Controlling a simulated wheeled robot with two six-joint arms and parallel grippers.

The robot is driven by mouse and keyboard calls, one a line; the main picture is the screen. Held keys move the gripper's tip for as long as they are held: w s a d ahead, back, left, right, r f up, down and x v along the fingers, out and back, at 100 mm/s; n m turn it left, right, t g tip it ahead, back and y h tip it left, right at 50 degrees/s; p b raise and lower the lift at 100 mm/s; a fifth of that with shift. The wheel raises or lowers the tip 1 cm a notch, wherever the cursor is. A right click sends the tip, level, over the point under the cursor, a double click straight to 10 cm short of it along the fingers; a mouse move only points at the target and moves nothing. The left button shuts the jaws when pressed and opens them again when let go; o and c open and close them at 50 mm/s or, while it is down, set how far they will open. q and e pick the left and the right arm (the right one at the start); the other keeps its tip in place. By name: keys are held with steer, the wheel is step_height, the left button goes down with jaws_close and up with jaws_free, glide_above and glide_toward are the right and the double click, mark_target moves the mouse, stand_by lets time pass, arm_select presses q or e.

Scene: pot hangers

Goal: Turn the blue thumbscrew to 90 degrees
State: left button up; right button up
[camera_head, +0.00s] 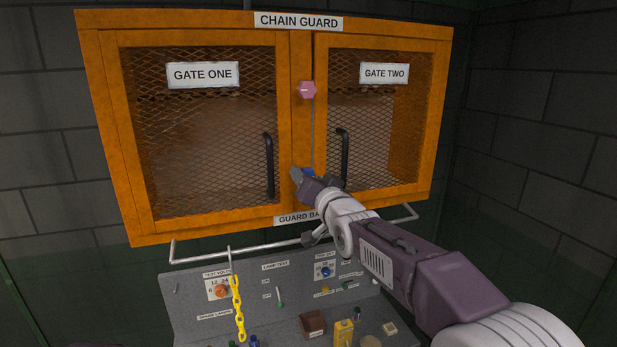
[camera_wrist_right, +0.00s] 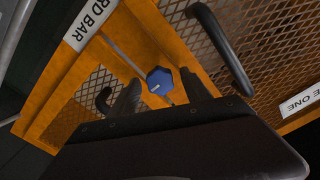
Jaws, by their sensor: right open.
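The blue thumbscrew (camera_wrist_right: 160,80) is a faceted knob with a small pale mark, low on the orange centre post of the chain guard cabinet. In the head view only a bit of its blue (camera_head: 308,172) shows past my right gripper (camera_head: 318,180). In the right wrist view my right gripper (camera_wrist_right: 162,86) is open, with one dark finger on each side of the thumbscrew. I cannot tell whether either finger touches it. My left gripper is in neither view.
A pink thumbscrew (camera_head: 307,90) sits higher on the post. Black handles (camera_head: 269,165) (camera_head: 344,157) stick out on both mesh gates. A metal rail (camera_head: 235,249) runs below the cabinet, above a grey control panel (camera_head: 190,310) with a yellow chain (camera_head: 238,305).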

jaws_close()
steer(key=n, duration=1.6)
steer(key=shift+o, duration=0.3)
jaws_free()
